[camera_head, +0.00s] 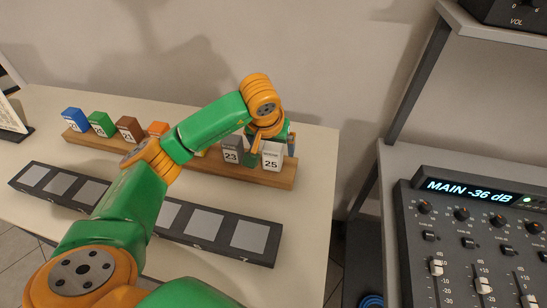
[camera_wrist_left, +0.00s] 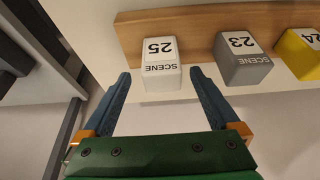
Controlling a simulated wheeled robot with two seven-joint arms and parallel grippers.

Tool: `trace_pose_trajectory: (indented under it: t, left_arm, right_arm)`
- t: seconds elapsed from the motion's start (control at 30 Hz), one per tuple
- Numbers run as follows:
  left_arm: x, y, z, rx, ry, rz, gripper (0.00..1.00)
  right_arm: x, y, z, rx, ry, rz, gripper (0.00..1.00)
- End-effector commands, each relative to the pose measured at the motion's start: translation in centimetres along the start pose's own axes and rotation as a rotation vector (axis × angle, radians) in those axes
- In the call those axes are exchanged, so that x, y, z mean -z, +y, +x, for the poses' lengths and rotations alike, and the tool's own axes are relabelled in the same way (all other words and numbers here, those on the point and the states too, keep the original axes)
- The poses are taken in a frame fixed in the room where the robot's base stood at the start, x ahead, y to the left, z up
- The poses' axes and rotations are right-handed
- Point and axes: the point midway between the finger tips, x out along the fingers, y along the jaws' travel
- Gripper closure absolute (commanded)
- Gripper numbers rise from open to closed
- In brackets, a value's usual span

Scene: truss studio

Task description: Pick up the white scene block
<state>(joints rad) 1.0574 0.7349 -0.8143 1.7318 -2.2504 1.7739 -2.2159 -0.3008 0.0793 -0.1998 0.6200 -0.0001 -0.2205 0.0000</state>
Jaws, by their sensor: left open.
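The white scene block (camera_head: 272,156), marked 25, stands at the right end of a wooden rack (camera_head: 284,180). It also shows in the left wrist view (camera_wrist_left: 161,62), where its label is upside down. My left gripper (camera_head: 272,136) is at the block's upper part in the head view. In the left wrist view my left gripper (camera_wrist_left: 160,75) is open, one blue finger on each side of the block's near end, with gaps showing. The gripper holds nothing. My right gripper is not in view.
A grey block (camera_wrist_left: 241,58) marked 23 and a yellow block (camera_wrist_left: 301,52) stand beside the white one. Blue (camera_head: 75,119), green (camera_head: 102,123) and brown (camera_head: 130,129) blocks stand farther left. A black strip (camera_head: 262,262) with grey pads lies in front. A mixer (camera_head: 470,235) is at right.

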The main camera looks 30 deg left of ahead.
Motion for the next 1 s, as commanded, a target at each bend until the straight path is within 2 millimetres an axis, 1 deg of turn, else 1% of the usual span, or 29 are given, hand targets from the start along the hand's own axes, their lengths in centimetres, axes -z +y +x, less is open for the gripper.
trace_pose_trajectory:
  t: [0.03, 0.1, 0.13, 0.2, 0.23, 0.33, 0.47, 0.5, 0.57, 0.6, 0.67, 0.7, 0.77, 0.8, 0.83, 0.87, 1.0]
  left_arm:
    - [0.2, -0.1, 0.3, 0.001, -0.006, -0.002, 0.05]
    - [0.5, -0.1, 1.7, 0.001, -0.008, -0.002, 0.05]
    - [0.6, -0.2, 2.3, 0.002, -0.008, -0.002, 0.05]
    - [0.6, -0.2, 3.8, 0.001, -0.005, -0.002, 0.05]
    - [0.6, -0.2, 4.2, 0.000, -0.003, -0.001, 0.05]
    - [0.6, -0.2, 4.9, 0.001, 0.000, 0.001, 0.05]
    - [0.6, -0.2, 4.9, 0.001, 0.001, 0.001, 0.05]
    - [0.6, -0.2, 4.9, 0.001, 0.001, 0.001, 0.08]
    - [0.6, -0.2, 4.9, 0.001, 0.001, 0.001, 0.24]
    - [0.6, -0.2, 4.9, 0.001, 0.001, 0.001, 0.35]
    - [0.6, -0.2, 4.9, 0.001, 0.001, 0.001, 0.51]
    - [0.6, -0.2, 4.9, 0.001, 0.001, 0.001, 0.62]
    - [0.6, -0.2, 4.9, 0.001, 0.001, 0.001, 0.78]
    - [0.6, -0.2, 4.9, 0.001, 0.001, 0.001, 0.89]
    - [0.6, -0.2, 4.9, 0.001, 0.001, 0.001, 0.97]
    - [0.6, -0.2, 4.9, 0.000, 0.001, 0.001, 1.00]
    - [0.6, -0.2, 4.9, 0.000, 0.001, 0.001, 1.00]
  right_arm:
    - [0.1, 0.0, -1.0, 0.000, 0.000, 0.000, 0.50]
    - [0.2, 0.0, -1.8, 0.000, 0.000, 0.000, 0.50]
    - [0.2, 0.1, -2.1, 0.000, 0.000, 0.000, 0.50]
    - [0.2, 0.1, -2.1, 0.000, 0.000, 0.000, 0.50]
    - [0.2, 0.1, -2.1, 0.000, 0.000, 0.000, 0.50]
    - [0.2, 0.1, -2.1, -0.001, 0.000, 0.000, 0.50]
    - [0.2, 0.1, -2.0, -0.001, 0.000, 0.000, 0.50]
    - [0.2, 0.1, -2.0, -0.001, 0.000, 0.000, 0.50]
    - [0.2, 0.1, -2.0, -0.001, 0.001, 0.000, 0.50]
    - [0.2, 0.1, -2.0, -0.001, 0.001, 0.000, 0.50]
    - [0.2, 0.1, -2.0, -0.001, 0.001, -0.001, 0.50]
    - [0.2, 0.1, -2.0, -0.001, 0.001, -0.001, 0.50]
    - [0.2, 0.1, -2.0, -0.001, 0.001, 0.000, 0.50]
    - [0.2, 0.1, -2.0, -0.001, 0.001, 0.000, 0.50]
    - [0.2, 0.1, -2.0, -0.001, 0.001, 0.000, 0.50]
    - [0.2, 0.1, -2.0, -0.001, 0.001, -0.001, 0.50]
    - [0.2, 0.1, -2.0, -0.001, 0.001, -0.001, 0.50]
